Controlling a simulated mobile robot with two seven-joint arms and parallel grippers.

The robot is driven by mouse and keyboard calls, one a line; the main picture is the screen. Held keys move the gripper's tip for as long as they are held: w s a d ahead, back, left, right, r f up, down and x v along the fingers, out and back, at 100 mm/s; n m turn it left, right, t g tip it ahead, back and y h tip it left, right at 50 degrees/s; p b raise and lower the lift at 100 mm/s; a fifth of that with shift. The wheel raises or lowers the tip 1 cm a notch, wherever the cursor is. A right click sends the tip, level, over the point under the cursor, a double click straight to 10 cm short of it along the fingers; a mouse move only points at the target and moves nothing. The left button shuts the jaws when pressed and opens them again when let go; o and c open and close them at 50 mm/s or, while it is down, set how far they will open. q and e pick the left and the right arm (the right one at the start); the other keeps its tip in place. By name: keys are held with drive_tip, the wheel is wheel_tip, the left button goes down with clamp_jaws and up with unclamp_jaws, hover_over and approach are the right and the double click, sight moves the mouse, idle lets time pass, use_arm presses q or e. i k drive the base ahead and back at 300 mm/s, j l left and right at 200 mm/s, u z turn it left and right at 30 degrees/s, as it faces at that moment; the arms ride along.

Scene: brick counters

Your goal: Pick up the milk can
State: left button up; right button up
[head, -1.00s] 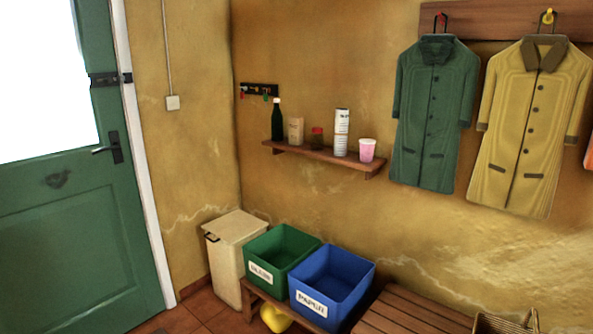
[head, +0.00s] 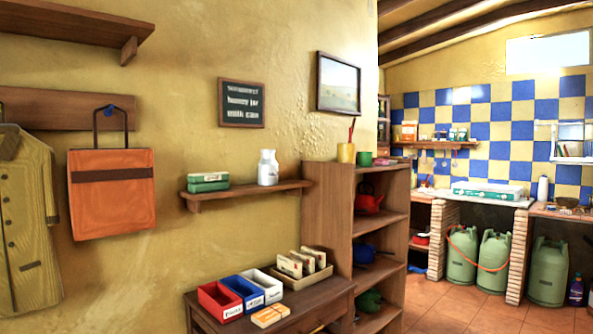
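A small white-grey milk can (head: 268,168) with a narrower neck stands upright on a wooden wall shelf (head: 240,192), towards its right end. Two stacked green boxes (head: 208,182) sit on the same shelf to its left, apart from it. Neither of my grippers shows in the head view.
Below the shelf, a wooden table (head: 208,320) holds red, blue and white boxes (head: 220,300) and a tray of cards (head: 288,285). A bookcase (head: 330,205) with pots stands to the right. Open tiled floor (head: 470,308) and green gas bottles (head: 497,255) lie beyond.

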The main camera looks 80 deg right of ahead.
sight(268, 167)
drive_tip(key=z, duration=2.25)
drive_tip(key=i+l, duration=0.55)
drive_tip(key=i+l+z, duration=0.1)
drive_tip(key=i+l, duration=0.45)
drive_tip(key=i, duration=0.25)
